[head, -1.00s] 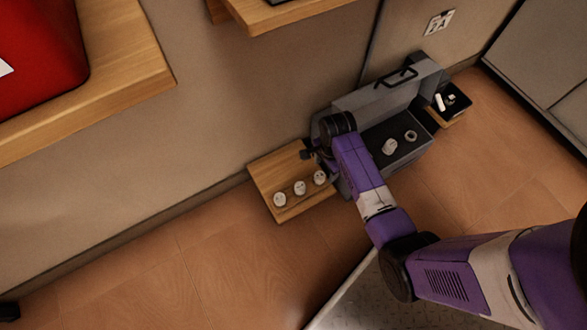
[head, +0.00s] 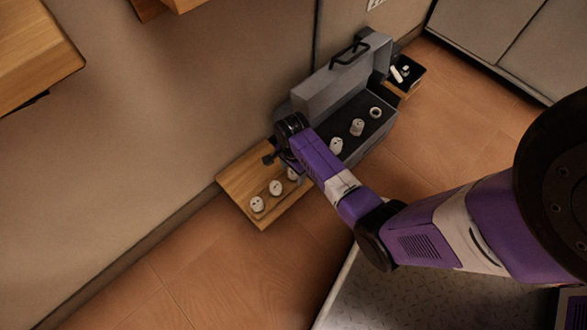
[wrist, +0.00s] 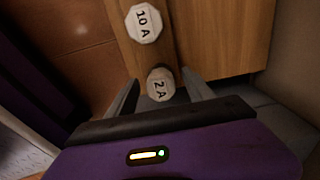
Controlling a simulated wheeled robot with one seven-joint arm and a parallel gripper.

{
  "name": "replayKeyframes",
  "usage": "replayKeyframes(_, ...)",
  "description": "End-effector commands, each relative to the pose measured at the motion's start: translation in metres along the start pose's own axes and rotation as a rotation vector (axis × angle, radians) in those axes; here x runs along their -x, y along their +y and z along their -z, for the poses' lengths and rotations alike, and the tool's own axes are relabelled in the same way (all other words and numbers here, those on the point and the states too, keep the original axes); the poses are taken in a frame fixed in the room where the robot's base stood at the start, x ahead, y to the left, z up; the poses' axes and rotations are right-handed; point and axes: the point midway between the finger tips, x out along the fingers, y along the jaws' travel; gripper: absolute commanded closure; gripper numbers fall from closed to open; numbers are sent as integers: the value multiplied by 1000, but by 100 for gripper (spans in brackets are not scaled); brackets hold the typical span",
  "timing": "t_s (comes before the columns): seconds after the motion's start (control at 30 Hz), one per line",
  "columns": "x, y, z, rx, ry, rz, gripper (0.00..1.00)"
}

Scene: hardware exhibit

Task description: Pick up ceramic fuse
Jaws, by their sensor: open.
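White ceramic fuses stand in a row on a wooden board. In the wrist view one marked "2 A" (wrist: 159,86) is between the fingers, and one marked "10 A" (wrist: 143,23) is farther off. In the head view the row shows as a left fuse (head: 257,204), a middle fuse (head: 275,187) and a right fuse (head: 293,174) partly hidden by my arm. My gripper (wrist: 162,78) is open, one finger on either side of the "2 A" fuse. I cannot tell whether the fingers touch it or how far down they reach.
The wooden board (head: 240,182) lies low by the wall. A black tray (head: 411,77) with small white items stands beyond. Bare floor (head: 200,275) lies in front of the board.

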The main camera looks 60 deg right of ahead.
Motion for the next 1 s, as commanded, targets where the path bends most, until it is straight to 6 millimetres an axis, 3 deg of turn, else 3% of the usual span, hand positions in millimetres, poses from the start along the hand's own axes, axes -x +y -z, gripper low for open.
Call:
replayKeyframes(0.17, 1, 0, 0, 0, 0, 1, 39)
replayKeyframes(0.5, 1, 0, 0, 0, 0, 1, 100)
replayKeyframes(0.77, 2, 0, 0, 0, 0, 1, 100)
replayKeyframes(1.0, 20, 0, 0, 0, 0, 2, 100)
